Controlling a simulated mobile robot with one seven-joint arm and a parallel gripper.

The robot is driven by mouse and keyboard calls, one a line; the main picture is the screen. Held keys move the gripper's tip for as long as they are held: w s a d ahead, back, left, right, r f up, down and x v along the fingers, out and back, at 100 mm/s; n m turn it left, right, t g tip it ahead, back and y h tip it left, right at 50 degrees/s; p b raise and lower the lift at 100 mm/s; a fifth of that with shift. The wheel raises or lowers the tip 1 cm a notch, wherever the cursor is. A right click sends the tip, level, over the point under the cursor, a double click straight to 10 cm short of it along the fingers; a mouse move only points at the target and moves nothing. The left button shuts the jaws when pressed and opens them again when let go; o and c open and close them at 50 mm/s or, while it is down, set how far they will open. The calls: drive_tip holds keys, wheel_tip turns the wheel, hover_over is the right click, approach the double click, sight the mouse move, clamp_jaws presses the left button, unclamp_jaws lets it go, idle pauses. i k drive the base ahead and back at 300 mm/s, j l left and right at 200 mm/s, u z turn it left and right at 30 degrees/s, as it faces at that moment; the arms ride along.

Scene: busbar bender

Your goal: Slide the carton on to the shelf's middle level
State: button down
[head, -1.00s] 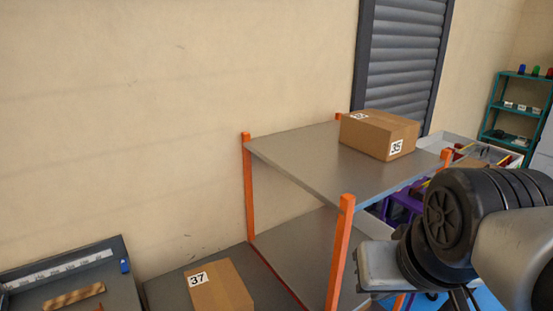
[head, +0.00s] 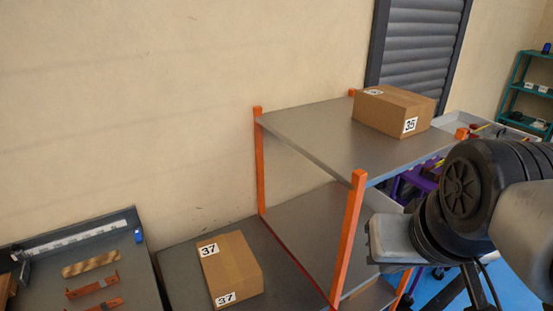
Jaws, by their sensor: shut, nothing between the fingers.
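A brown carton (head: 237,265) with "37" labels lies on a grey surface (head: 185,265) at the bottom centre-left of the head view, left of the shelf. The shelf has orange posts (head: 349,235) and grey levels. Its middle level (head: 315,230) lies below the top level (head: 320,140) and borders the carton's surface; the part of it that shows is bare. The carton is apart from the shelf's edge. My arm's dark wrist part shows at the right, in front of the shelf's right side. My gripper's fingers cannot be made out.
Another carton (head: 385,112), labelled "35", sits on the top level. A dark tray (head: 130,260) with orange brackets is at the lower left. A wall stands behind; a teal rack (head: 520,95) is far right. The front orange post stands between my arm and the carton.

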sight(233, 275)
drive_tip(key=i+u, duration=0.1)
drive_tip(key=u, duration=0.3)
drive_tip(key=i+l+u, duration=0.15)
drive_tip(key=u, duration=0.25)
drive_tip(key=l+u, duration=0.15)
drive_tip(key=u, duration=0.25)
drive_tip(key=i, duration=0.05)
